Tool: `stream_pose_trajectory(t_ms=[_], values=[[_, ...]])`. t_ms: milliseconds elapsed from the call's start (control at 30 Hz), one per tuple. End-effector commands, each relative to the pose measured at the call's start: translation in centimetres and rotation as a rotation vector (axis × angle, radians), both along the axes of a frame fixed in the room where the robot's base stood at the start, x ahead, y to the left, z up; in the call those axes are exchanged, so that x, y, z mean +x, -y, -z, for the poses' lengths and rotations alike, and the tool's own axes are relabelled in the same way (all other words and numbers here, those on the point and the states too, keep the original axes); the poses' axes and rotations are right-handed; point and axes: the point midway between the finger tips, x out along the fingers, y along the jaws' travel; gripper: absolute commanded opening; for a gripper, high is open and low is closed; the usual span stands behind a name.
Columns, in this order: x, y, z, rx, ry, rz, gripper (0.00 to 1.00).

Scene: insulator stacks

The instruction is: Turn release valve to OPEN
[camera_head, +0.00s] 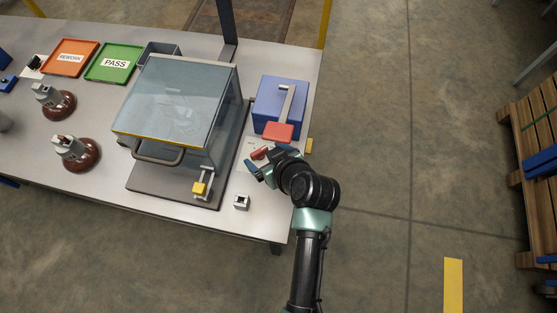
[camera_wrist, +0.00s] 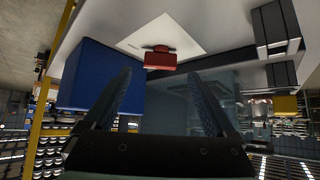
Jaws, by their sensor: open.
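The release valve appears as a small red handle (camera_head: 262,152) on a pale plate on the table, in front of the blue box. In the wrist view the red handle (camera_wrist: 158,60) lies across a white plate (camera_wrist: 182,38), just beyond and between my fingertips. My gripper (camera_head: 263,160) is open and empty, low over the table beside the handle. Both fingers of it show in the wrist view (camera_wrist: 160,85), apart, with nothing between them. Any OPEN marking on the plate is too small to read.
The blue box (camera_head: 269,102) with a grey lever and red grip (camera_head: 278,132) stands just behind. A clear-walled chamber (camera_head: 180,100) with a yellow-tipped clamp (camera_head: 199,188) stands left. A small grey block (camera_head: 241,202) lies near the front edge. Insulators and trays are farther left.

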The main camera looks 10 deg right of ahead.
Motion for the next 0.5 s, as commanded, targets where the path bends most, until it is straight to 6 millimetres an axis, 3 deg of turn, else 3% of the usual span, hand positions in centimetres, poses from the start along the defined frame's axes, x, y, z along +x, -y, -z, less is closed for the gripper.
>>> stream_pose_trajectory(t_ms=[300, 500], values=[[-4.2, 2.1, -4.6, -0.001, 0.001, 0.003, 0.9], [-5.7, 2.8, -6.3, -0.001, 0.0, 0.002, 0.9]])
